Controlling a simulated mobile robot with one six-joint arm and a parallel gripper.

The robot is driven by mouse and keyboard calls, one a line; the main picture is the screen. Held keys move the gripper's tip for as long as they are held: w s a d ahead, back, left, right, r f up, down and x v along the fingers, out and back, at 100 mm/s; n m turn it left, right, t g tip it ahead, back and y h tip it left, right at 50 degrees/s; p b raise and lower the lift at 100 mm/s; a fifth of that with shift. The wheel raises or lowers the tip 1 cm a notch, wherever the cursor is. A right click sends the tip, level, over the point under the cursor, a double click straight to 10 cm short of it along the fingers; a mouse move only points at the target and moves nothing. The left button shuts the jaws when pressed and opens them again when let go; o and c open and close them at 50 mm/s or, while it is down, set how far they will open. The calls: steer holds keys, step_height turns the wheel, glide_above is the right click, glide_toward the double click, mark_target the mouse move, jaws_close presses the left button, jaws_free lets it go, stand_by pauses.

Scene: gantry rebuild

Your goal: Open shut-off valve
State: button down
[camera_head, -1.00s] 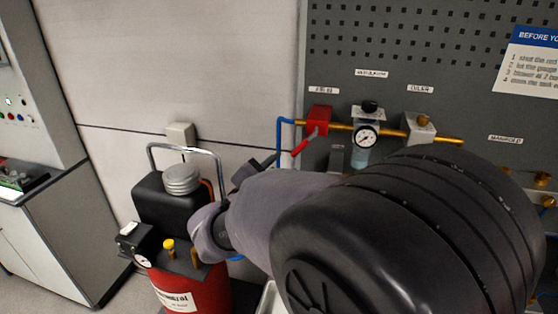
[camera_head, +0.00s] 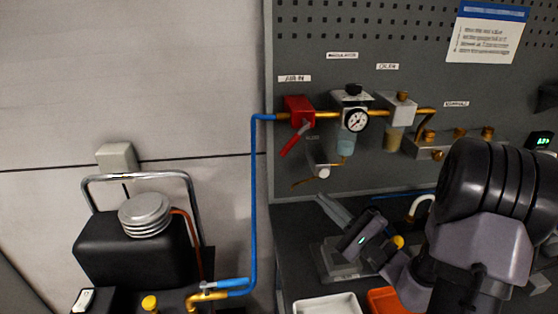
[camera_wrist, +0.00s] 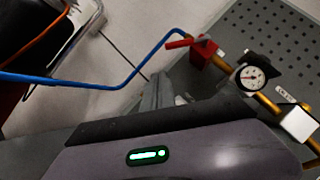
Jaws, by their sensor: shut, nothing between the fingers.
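The shut-off valve (camera_head: 298,108) is a red block on the brass line under the "AIR IN" label, where the blue hose joins. Its red lever (camera_head: 290,146) slants down and left, across the line of the pipe. In the wrist view the red valve (camera_wrist: 204,52) and its lever (camera_wrist: 179,43) show at upper centre. My gripper (camera_head: 325,203) is below and right of the lever, apart from it, with grey fingers together and empty. In the wrist view the fingers (camera_wrist: 155,92) show partly, beyond the wrist housing.
A regulator with a gauge (camera_head: 355,119), an oiler (camera_head: 398,110) and a manifold (camera_head: 440,145) sit right of the valve. A small drain valve (camera_head: 322,171) hangs below. A white tray (camera_head: 328,305) and an orange tray (camera_head: 385,301) are on the bench. A compressor (camera_head: 135,245) stands left.

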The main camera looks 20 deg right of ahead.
mark_target(294, 140)
steer(key=w+a+r+m+t+h+p, duration=0.1)
steer(key=w+a+r+p, duration=0.1)
steer(key=w+r, duration=0.5)
steer(key=shift+w+a+m+t+h, duration=0.2)
steer(key=shift+w+m+t+h, duration=0.2)
steer(key=shift+w, duration=0.85)
